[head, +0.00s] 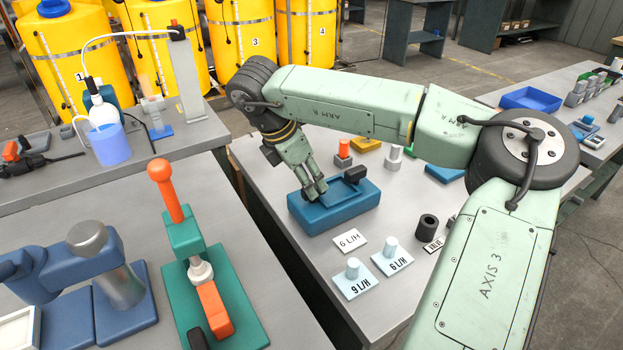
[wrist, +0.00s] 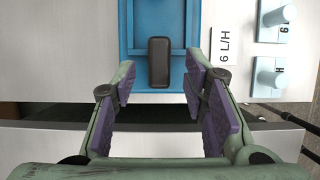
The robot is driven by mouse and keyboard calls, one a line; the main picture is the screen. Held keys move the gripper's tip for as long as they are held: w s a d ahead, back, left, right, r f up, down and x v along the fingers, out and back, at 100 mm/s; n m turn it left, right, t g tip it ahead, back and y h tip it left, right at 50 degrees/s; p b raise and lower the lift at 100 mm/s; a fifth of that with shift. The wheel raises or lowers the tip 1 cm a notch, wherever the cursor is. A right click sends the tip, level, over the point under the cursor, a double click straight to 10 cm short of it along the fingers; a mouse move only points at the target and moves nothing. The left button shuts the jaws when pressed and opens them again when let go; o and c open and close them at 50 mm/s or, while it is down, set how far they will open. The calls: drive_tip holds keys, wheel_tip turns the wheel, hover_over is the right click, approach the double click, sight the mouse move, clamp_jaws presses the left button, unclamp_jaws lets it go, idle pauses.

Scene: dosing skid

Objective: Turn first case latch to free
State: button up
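The blue case (head: 335,212) lies on the grey bench in the head view. It also shows at the top of the wrist view (wrist: 136,78). A black latch (wrist: 159,62) sits on the case's end near the bench edge; my gripper hides it in the head view. Another black latch (head: 354,174) shows on the case's far end. I cannot tell from markings which is first. My gripper (head: 318,192) points down over the near end of the case. In the wrist view (wrist: 160,85) its purple-padded fingers are apart and empty, with the latch in line between them. Contact is not visible.
A 6 L/H label (head: 350,240) and light-blue pegs on plates (head: 360,280) lie close in front of the case. A black cylinder (head: 427,228) stands to their right. An orange peg (head: 343,150) stands behind the case. A green lever fixture (head: 185,235) stands on the left bench.

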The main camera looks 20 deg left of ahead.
drive_tip(key=shift+x, duration=1.3)
drive_tip(key=shift+c, duration=0.4)
clamp_jaws()
